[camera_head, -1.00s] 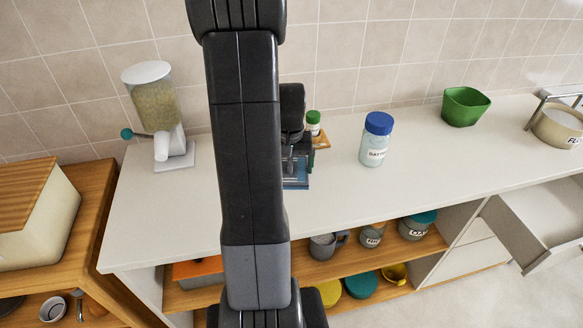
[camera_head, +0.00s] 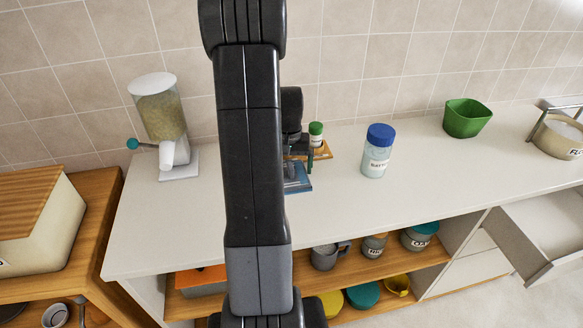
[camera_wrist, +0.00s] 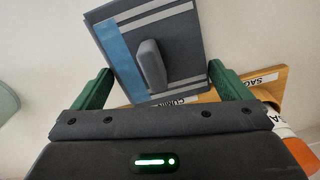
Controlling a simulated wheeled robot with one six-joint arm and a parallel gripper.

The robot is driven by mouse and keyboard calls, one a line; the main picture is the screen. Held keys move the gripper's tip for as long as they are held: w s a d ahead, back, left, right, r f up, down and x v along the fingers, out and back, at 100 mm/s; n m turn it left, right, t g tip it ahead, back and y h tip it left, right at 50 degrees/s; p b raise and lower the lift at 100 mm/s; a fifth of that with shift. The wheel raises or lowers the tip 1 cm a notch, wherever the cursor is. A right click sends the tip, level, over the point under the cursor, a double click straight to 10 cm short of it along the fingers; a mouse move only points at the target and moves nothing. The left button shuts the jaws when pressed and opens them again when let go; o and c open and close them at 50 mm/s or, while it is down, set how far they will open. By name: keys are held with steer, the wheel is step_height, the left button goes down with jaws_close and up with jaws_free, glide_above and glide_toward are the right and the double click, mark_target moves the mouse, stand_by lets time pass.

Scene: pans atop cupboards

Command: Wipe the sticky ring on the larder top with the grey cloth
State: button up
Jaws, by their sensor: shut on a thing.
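The grey cloth (camera_wrist: 178,35) looks like a flat grey-blue pad with a bright blue stripe, pale bands and a raised grey ridge. In the wrist view it lies between the green fingers of my gripper (camera_wrist: 162,70), which is shut on it. In the head view the cloth (camera_head: 298,180) shows as a small blue patch low over the pale larder top (camera_head: 420,165), beside my arm. I cannot tell whether it touches the surface. No sticky ring shows; part of the top is hidden behind my arm.
A wooden spice rack (camera_head: 322,151) with a green-lidded jar stands close behind the cloth. A blue-lidded jar (camera_head: 378,152) and green bowl (camera_head: 467,118) stand to the right, a grain dispenser (camera_head: 163,118) to the left. An open drawer (camera_head: 545,235) juts out at right.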

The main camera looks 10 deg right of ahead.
steer(key=o, duration=0.8)
steer(key=shift+w+a+r, duration=0.1)
steer(key=shift+w+r, duration=0.05)
steer(key=shift+w, duration=0.3)
steer(key=shift+o, duration=0.4)
steer(key=shift+w+a+f, duration=0.15)
steer(key=shift+w+f, duration=0.1)
steer(key=shift+w, duration=0.1)
steer(key=shift+s, duration=0.2)
steer(key=shift+f, duration=0.25)
steer(key=shift+s, duration=0.1)
steer(key=c, duration=0.7)
steer(key=shift+d+r+p, duration=0.2)
steer(key=shift+r+p, duration=1.3)
steer(key=shift+r, duration=1)
steer(key=shift+c, duration=0.2)
